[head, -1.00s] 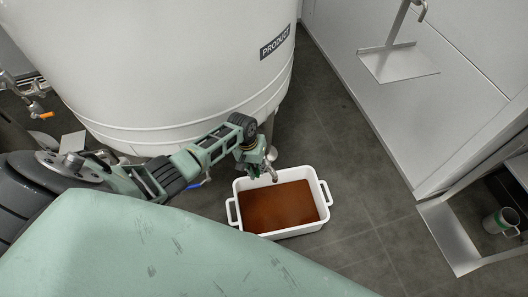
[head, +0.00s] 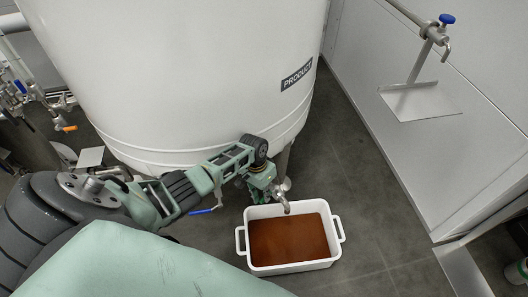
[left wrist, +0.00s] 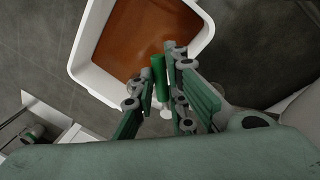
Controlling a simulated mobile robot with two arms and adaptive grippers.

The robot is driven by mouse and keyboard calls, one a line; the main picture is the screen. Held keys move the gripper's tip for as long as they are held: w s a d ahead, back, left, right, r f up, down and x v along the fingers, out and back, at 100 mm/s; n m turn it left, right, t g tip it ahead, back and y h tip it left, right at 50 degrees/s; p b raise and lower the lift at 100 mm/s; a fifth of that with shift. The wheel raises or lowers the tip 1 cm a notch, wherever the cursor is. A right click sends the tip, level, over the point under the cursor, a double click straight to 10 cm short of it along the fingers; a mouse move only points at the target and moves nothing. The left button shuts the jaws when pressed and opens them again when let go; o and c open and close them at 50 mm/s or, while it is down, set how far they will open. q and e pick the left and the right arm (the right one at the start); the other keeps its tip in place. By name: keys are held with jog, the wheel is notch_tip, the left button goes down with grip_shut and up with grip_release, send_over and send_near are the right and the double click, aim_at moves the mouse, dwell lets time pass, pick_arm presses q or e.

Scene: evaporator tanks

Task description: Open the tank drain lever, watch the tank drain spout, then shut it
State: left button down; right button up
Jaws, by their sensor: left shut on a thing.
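The white tank (head: 190,70) with a "PRODUCT" label stands in the middle of the head view. Its metal drain spout (head: 286,207) points down over a white tub (head: 338,238) of brown liquid. I cannot make out a stream from the spout. My left gripper (head: 264,184) is at the tank's foot, just behind the spout. In the left wrist view, my left gripper (left wrist: 163,72) is shut on the green drain lever handle (left wrist: 158,76), above the tub's near end. The lever's base and angle are mostly hidden by the fingers. My right gripper is out of view.
A blue-handled lever (head: 203,211) shows below my left arm. Pipes with an orange-handled valve (head: 69,128) are at the left. A metal stand with a blue-topped tap (head: 436,30) is at the upper right. Dark floor lies clear right of the tub.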

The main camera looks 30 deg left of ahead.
pick_arm(q)
jog(key=shift+d, duration=0.1)
jog(key=c, duration=1.8)
grip_release()
jog(key=shift+o, duration=0.2)
jog(key=shift+r, duration=0.1)
notch_tip(320, 180, up, 10)
